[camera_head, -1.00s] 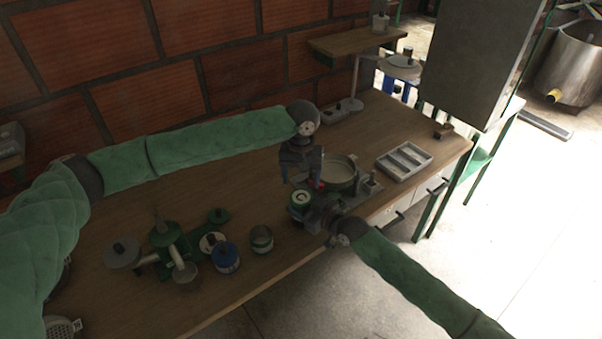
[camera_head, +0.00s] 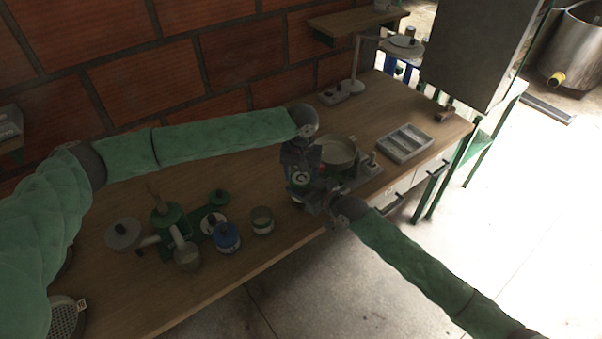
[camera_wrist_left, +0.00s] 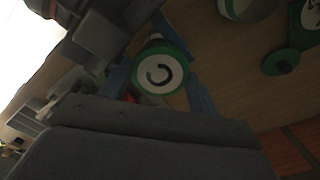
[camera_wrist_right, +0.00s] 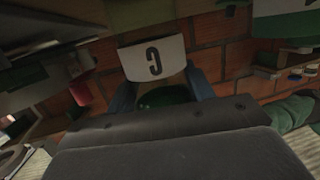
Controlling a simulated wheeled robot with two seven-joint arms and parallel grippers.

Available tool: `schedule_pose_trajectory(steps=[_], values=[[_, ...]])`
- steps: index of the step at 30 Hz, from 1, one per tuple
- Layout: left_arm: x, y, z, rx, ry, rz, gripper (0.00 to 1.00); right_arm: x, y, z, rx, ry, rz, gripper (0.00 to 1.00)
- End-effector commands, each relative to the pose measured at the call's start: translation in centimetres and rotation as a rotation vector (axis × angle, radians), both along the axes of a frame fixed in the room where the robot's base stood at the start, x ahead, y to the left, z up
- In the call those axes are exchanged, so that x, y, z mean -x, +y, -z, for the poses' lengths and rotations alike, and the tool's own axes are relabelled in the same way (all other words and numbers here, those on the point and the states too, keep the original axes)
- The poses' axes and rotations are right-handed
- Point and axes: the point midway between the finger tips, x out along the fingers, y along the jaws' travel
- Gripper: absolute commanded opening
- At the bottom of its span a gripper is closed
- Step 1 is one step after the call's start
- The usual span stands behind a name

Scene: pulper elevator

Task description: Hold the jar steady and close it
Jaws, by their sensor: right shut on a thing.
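The jar (camera_head: 299,179) stands at the bench's front edge between my grippers in the head view. In the left wrist view its round top, a white disc with a dark curved mark inside a green rim (camera_wrist_left: 160,71), lies between my left fingers. I cannot tell whether the lid is seated. My left gripper (camera_head: 299,168) is just above the jar, fingers spread on either side of the top. My right gripper (camera_head: 312,195) is shut on the jar from the front right. The right wrist view shows the jar's white label (camera_wrist_right: 153,60) between its fingers.
A round pan (camera_head: 338,152) stands behind the jar and a grey compartment tray (camera_head: 405,143) to its right.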

Motion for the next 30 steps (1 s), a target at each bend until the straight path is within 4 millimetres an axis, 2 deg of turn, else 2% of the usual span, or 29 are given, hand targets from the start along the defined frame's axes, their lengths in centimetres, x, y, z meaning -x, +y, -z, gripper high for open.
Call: schedule_pose_trajectory(steps=[1,3,5,6,8,9,18,30], values=[[0.0,0.0,0.0,0.0,0.0,-0.001,0.42,0.0,0.0,0.0,0.0,0.0,0.0,0.0],[0.0,0.0,0.0,-0.001,0.0,-0.001,0.34,0.0,0.0,0.0,0.0,0.0,0.0,0.0],[0.0,0.1,0.0,-0.001,0.0,-0.001,0.33,0.0,0.0,0.0,0.0,0.0,0.0,0.0],[0.0,0.1,0.0,-0.001,0.0,-0.001,0.68,0.0,0.0,0.0,0.0,0.0,0.001,0.0],[0.0,0.1,0.0,-0.001,0.0,-0.001,0.8,0.0,0.0,0.0,0.0,0.0,0.001,0.0],[0.0,0.1,0.0,-0.001,0.0,-0.001,0.82,0.0,0.0,0.0,0.0,0.0,0.001,0.0],[0.0,0.0,-0.4,0.0,0.0,0.0,0.82,0.0,0.0,0.0,0.0,0.0,0.0,0.0],[0.0,0.0,-4.4,0.0,0.0,0.0,0.82,0.0,0.0,0.0,0.0,0.0,0.0,0.0]])
